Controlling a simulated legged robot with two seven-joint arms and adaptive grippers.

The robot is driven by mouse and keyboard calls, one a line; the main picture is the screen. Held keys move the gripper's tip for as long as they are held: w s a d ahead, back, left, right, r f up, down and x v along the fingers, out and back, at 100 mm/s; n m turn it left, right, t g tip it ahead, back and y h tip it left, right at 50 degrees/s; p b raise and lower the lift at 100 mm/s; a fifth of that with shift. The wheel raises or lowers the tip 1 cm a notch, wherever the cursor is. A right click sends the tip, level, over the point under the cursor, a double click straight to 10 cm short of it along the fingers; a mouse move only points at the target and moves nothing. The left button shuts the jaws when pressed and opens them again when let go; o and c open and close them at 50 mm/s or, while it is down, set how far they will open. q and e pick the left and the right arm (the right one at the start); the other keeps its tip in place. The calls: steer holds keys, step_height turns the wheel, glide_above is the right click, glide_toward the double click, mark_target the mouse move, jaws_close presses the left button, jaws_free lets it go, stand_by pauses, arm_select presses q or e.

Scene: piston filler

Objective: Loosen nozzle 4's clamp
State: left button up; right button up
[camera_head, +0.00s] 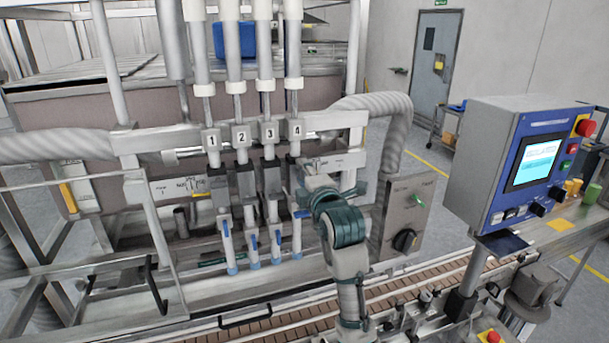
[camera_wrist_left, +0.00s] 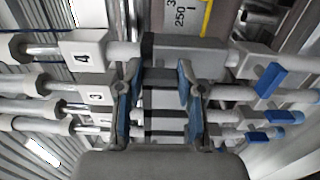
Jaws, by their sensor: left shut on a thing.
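Nozzle 4 (camera_head: 297,128) is the rightmost of the numbered nozzles in the head view. In the left wrist view its label block (camera_wrist_left: 82,57) lies at upper left, with a grey clamp body (camera_wrist_left: 185,50) along the same line. A blue lever (camera_wrist_left: 270,80) sits further right on that line. My left gripper (camera_head: 307,194) is at nozzle 4 below its number. In the left wrist view my left gripper (camera_wrist_left: 159,70) has its two fingers apart, straddling the clamp area; the exact contact is hard to see. My right gripper is not in view.
Nozzles 1, 2 and 3 (camera_head: 269,132) stand close on the left. A grey box with a black knob (camera_head: 404,239) is just right of my arm. A control panel (camera_head: 533,163) stands further right. The brown conveyor (camera_head: 280,322) runs below.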

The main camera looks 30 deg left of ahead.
arm_select(q)
steer(key=shift+f, duration=0.25)
steer(key=o, duration=1.2)
steer(key=shift+c, duration=0.2)
steer(key=shift+r, duration=0.1)
steer(key=shift+d, duration=0.1)
steer(key=v, duration=1.2)
steer(key=shift+w, duration=0.15)
